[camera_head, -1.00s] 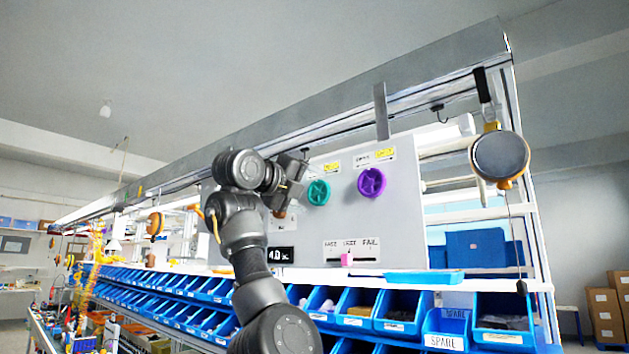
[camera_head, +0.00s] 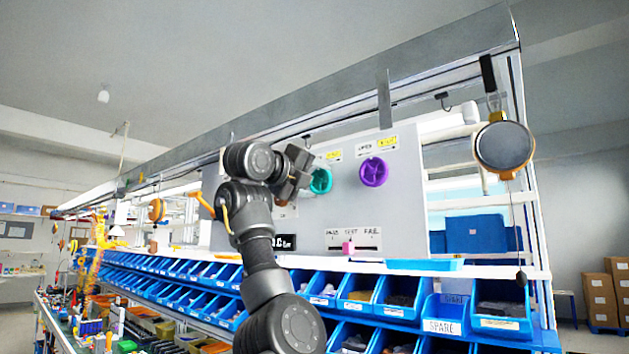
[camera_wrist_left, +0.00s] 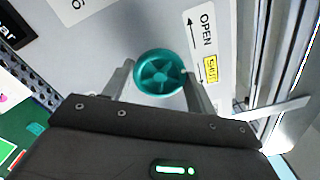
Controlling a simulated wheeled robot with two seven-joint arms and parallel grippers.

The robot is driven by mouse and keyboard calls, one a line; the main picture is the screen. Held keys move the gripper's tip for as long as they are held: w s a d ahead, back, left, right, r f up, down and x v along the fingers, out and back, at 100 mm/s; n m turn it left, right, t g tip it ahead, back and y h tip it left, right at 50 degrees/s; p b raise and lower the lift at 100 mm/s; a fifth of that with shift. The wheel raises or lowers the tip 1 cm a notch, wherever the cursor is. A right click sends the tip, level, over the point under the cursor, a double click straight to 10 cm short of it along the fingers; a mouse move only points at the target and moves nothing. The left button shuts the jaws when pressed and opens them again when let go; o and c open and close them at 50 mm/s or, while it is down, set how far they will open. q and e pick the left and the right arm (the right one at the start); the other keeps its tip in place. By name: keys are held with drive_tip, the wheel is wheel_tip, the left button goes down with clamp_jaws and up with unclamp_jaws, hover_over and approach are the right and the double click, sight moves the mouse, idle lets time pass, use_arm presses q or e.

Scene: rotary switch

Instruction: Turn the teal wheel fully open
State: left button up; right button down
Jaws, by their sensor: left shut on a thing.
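The teal wheel (camera_head: 321,181) is mounted on the grey panel (camera_head: 398,215), left of the purple wheel (camera_head: 373,172). My left gripper (camera_head: 309,178) reaches it from the left and covers part of its left side. In the left wrist view the teal wheel (camera_wrist_left: 159,73) shows as a round spoked knob between the two fingers of my left gripper (camera_wrist_left: 159,82). The fingers are shut on its rim from both sides. A label reading OPEN with an arrow (camera_wrist_left: 199,35) and a yellow SHUT label (camera_wrist_left: 211,68) are beside the wheel. My right gripper is not in view.
A pink slider knob (camera_head: 348,247) sits low on the panel, with a dark display (camera_head: 284,242) to its left. Blue bins (camera_head: 398,298) run below the panel. A round hanging device (camera_head: 503,147) is at the right.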

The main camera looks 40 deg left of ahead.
use_arm(q)
drive_tip(key=shift+f+n+b, duration=0.2)
drive_tip(key=shift+n+b, duration=1)
drive_tip(key=shift+n, duration=0.2)
drive_tip(key=n+b, duration=0.2)
drive_tip(key=n, duration=0.2)
drive_tip(key=shift+n, duration=0.3)
drive_tip(key=n+b, duration=0.1)
drive_tip(key=n, duration=0.3)
drive_tip(key=n+b, duration=0.1)
drive_tip(key=n, duration=0.8)
drive_tip(key=shift+b, duration=0.35)
drive_tip(key=n, duration=0.6)
drive_tip(key=shift+d, duration=0.1)
drive_tip(key=n, duration=0.9)
drive_tip(key=shift+d, duration=0.1)
drive_tip(key=shift+n+p, duration=0.3)
